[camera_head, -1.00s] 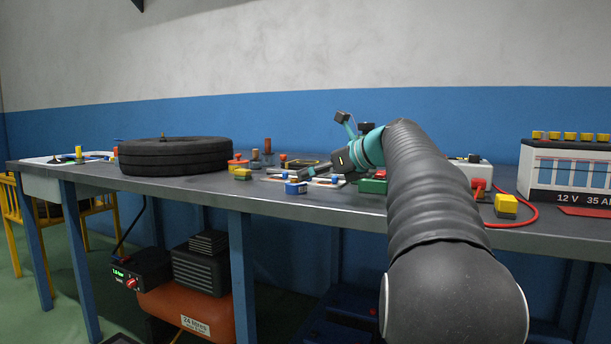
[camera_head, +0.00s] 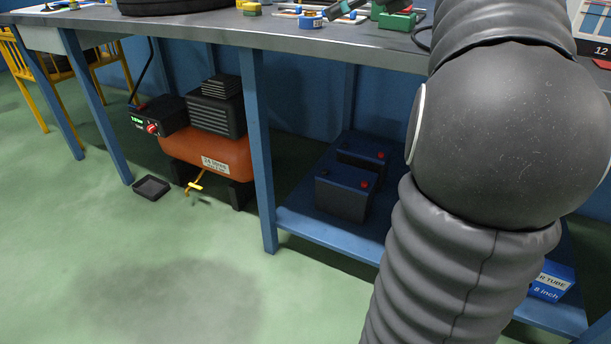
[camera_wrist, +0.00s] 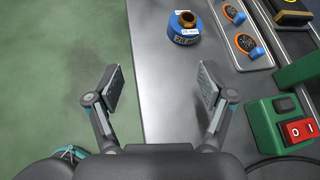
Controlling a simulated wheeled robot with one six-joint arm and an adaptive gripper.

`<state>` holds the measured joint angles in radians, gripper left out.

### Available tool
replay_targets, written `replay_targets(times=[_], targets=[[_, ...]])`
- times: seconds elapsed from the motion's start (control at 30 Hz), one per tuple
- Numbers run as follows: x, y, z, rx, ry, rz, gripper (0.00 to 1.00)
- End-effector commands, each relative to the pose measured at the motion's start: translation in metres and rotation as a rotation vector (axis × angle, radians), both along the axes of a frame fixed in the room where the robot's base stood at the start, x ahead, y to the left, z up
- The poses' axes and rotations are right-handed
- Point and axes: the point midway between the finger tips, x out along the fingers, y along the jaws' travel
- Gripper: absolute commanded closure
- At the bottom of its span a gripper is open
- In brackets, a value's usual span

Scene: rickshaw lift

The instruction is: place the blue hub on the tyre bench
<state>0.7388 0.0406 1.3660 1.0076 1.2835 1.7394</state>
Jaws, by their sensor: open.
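The blue hub (camera_head: 311,20), a short blue ring with a white label, stands on the grey metal bench top (camera_head: 345,38) near its front edge. In the wrist view the blue hub (camera_wrist: 184,30) shows a brass-coloured middle and lies beyond the fingertips, ahead of my gripper. My gripper (camera_wrist: 162,88) is open and empty, one finger over the bench edge side and floor, the other over the bench top (camera_wrist: 172,125). It is apart from the hub. In the head view my gripper is mostly cut off at the top. A black tyre (camera_head: 185,5) lies on the same bench.
A green box with a red switch (camera_wrist: 297,130) stands at the right. Below the bench are an orange compressor (camera_head: 205,152) and dark batteries (camera_head: 345,190). The floor in front is clear.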

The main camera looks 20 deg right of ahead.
Motion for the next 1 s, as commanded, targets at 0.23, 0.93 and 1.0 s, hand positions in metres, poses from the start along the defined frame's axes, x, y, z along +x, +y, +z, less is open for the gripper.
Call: replay_targets(times=[0.23,0.93,1.0], targets=[[-0.058,0.118,-0.085,-0.605,0.007,0.406,0.19],[-0.261,0.211,-0.304,-1.916,-0.322,1.814,0.19],[-0.263,0.211,-0.307,-1.930,-0.327,1.837,0.19]])
